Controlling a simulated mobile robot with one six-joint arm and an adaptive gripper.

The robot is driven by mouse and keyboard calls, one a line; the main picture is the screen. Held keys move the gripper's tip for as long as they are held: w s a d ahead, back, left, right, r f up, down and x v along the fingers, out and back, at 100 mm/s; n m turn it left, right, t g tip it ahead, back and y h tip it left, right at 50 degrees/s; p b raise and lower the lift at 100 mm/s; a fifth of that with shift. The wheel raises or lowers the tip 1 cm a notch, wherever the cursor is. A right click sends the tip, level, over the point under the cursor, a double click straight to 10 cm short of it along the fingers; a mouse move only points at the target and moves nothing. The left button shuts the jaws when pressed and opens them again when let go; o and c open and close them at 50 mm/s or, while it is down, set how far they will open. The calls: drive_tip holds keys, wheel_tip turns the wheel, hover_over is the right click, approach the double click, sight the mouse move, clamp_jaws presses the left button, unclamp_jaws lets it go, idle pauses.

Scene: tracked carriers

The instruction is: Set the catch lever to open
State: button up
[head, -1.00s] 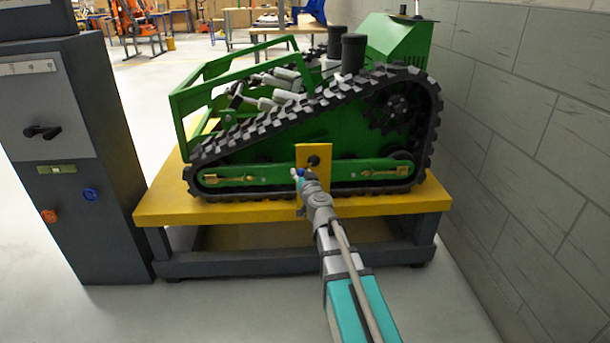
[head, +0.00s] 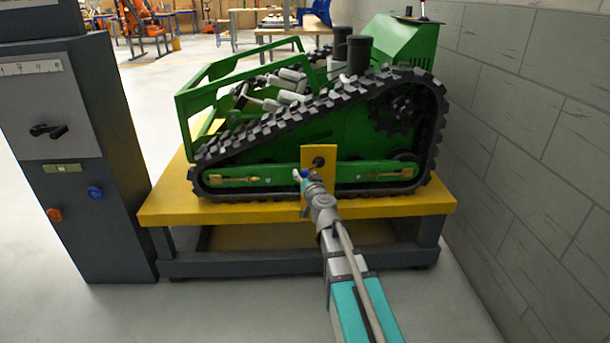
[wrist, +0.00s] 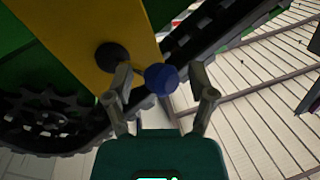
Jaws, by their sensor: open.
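The catch lever shows in the wrist view as a black round hub (wrist: 112,56) and a blue knob (wrist: 160,78); the stem between them is hard to make out. The hub sits on a yellow plate (wrist: 95,30) on the side of the green tracked carrier. In the head view the yellow plate (head: 320,152) is at the carrier's lower middle, with the small blue knob (head: 304,173) at its left edge. My gripper (wrist: 163,88) is open, with one finger on each side of the knob. In the head view my gripper (head: 309,181) partly covers the plate.
The green carrier (head: 345,140) with black tracks stands on a yellow-topped bench (head: 400,204). A dark grey control cabinet (head: 105,220) stands at the left, with a black handle and two knobs. A grey block wall (head: 540,130) runs along the right. Floor in front is clear.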

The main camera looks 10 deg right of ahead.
drive_tip(key=s, duration=0.7)
idle(0.5)
drive_tip(key=s+a+f+n+g+y+p, duration=0.3)
drive_tip(key=s+a+n+g+y+p, duration=0.4)
drive_tip(key=a, duration=0.4)
drive_tip(key=s+d+f+m+g+h+p, duration=0.2)
drive_tip(key=s+d+g+h+p, duration=0.15)
drive_tip(key=s+g, duration=0.3)
drive_tip(key=s+d+f+m+g+h+p, duration=0.1)
drive_tip(key=s+d+m+g+h+p, duration=0.15)
drive_tip(key=s+g+h, duration=0.4)
wheel_tip(320, 180, up, 38)
drive_tip(key=s+t+y+p, duration=0.1)
drive_tip(key=t+y+p, duration=0.1)
drive_tip(key=p, duration=3.5)
drive_tip(key=shift+s+d+f, duration=0.15)
drive_tip(key=shift+s+d, duration=0.1)
drive_tip(key=shift+s, duration=0.15)
